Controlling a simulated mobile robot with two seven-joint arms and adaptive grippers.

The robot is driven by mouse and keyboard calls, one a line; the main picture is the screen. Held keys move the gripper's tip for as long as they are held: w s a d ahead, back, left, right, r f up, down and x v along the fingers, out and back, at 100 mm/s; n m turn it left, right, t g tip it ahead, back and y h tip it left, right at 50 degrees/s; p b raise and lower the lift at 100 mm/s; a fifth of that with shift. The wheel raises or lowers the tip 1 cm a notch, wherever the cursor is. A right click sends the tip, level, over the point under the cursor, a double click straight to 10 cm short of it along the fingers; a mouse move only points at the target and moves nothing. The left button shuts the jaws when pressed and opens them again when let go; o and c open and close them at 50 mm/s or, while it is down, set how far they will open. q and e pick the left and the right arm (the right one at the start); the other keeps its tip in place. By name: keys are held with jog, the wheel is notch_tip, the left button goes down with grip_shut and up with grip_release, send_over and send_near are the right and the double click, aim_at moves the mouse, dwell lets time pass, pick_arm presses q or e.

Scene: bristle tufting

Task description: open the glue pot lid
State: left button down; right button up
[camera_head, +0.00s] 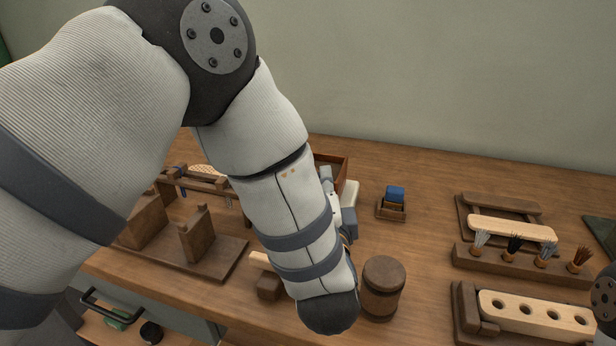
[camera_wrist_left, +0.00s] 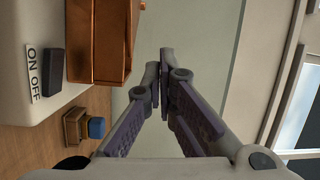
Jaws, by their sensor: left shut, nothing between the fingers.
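A copper-brown, box-shaped vessel on a white base, which I take to be the glue pot, stands near the back of the bench, partly behind my left arm in the head view (camera_head: 335,170). The left wrist view shows its copper side (camera_wrist_left: 98,40) and the white base (camera_wrist_left: 45,100) with an ON/OFF label and dark switch. I cannot tell where the lid is. My left gripper (camera_wrist_left: 160,70) is shut and empty, its fingertips beside the copper vessel with a visible gap. The forearm mostly hides it in the head view. My right gripper is out of view.
A round wooden canister (camera_head: 383,287) stands close to my left arm. A blue block (camera_head: 396,194) sits in a small holder. Tufted bristles (camera_head: 513,247) and a drilled pale brush block (camera_head: 535,314) are at right. Wooden fixtures (camera_head: 197,236) are at left.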

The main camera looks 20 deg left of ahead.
pick_arm(q)
jog(key=x, duration=0.6)
jog(key=shift+f+b, duration=0.25)
jog(key=shift+b, duration=0.1)
jog(key=a, duration=0.1)
jog(key=s+a, duration=0.1)
jog(key=shift+a+r+p, duration=0.15)
jog(key=shift+a+p, duration=0.2)
jog(key=shift+a, duration=0.05)
jog(key=shift+s+a, duration=0.3)
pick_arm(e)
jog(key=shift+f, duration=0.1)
pick_arm(q)
jog(key=shift+f, duration=0.25)
